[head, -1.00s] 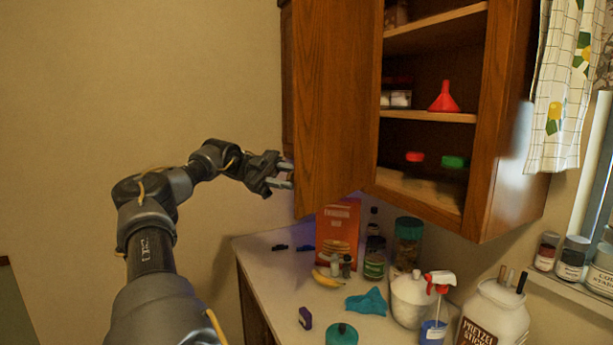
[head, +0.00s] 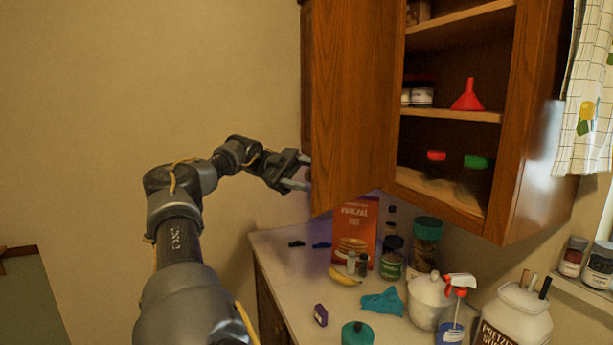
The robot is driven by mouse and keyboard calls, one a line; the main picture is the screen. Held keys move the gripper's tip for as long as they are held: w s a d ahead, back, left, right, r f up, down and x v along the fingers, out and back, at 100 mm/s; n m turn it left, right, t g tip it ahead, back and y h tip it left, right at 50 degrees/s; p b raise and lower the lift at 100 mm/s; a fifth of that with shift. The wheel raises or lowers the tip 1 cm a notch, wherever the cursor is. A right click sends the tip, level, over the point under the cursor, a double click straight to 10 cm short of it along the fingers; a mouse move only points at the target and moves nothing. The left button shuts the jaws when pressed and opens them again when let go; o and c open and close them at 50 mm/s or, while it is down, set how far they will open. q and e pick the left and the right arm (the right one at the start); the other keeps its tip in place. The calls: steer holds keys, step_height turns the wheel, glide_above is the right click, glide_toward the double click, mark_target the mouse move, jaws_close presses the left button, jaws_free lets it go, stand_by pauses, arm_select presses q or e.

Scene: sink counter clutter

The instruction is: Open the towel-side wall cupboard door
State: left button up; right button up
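The wooden wall cupboard (head: 537,130) is on the right, with its door (head: 352,100) standing open and its shelves showing. The door swings out toward the left and toward me. My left gripper (head: 300,172) is at the door's lower left edge, with its fingers parted. The fingertips are close to the door's edge, and part of them may be behind it. I cannot tell whether they touch it. Nothing shows between the fingers. My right gripper is not in view.
Inside the cupboard are a red funnel (head: 468,95) and jars. Below, the counter (head: 285,255) holds a pancake box (head: 354,225), a banana (head: 344,277), a teal cloth (head: 383,302), a spray bottle (head: 453,325) and several jars. Bare wall fills the left.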

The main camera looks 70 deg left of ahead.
arm_select(q)
steer(key=shift+r, duration=0.1)
steer(key=s+d+r+b, duration=0.6)
steer(key=d+r+b, duration=0.1)
steer(key=d+r, duration=0.5)
steer(key=shift+d+r, duration=0.35)
steer(key=shift+r, duration=0.05)
steer(key=shift+c, duration=0.3)
